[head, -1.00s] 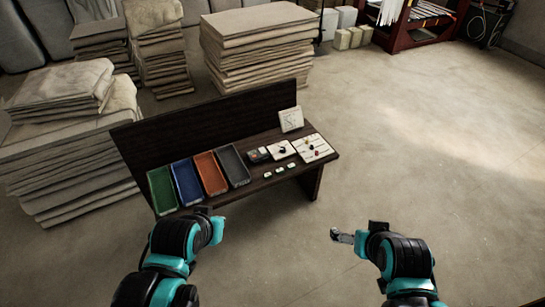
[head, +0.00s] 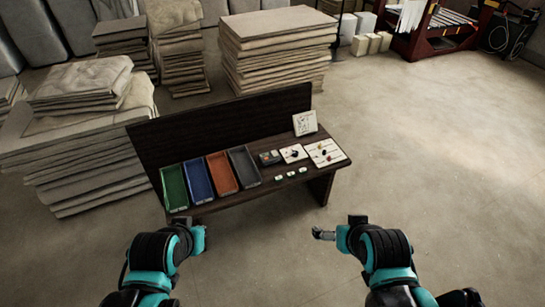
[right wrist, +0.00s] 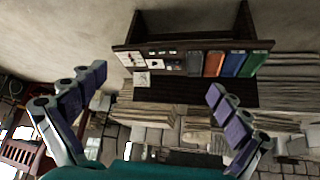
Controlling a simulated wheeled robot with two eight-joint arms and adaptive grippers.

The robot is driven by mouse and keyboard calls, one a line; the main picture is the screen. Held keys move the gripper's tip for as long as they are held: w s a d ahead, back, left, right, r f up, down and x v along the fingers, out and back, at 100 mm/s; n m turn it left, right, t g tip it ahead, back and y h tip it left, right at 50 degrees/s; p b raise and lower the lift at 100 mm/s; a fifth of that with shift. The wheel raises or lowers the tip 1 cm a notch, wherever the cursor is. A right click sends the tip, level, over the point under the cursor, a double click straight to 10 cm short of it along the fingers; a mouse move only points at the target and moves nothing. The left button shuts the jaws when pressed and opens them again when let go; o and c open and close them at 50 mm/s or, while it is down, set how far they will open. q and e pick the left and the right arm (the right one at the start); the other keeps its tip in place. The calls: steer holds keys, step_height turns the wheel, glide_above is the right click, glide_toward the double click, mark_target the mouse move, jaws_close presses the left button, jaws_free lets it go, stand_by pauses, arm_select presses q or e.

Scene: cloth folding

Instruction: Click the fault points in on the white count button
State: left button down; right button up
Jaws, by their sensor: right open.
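On the dark bench (head: 222,204) lie several small white pieces with dark marks, button-like, near the front edge: a left one (head: 278,177), a middle one (head: 291,174) and a right one (head: 304,170). I cannot tell which is the count button. Behind them are a small white board (head: 293,153) and a larger white board with small coloured parts (head: 325,152). My right gripper (head: 323,234) is open and empty, in front of the bench and apart from it; its spread fingers show in the right wrist view (right wrist: 156,82). My left gripper (head: 199,238) is also in front; its fingers are unclear.
Green (head: 175,188), blue (head: 197,180), orange (head: 222,173) and grey (head: 243,167) trays fill the bench's left part. A small dark device (head: 269,158) sits beside them. A white card (head: 305,123) stands behind. Cloth stacks (head: 275,48) lie beyond.

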stand_by(0.4)
jaws_close()
stand_by(1.4)
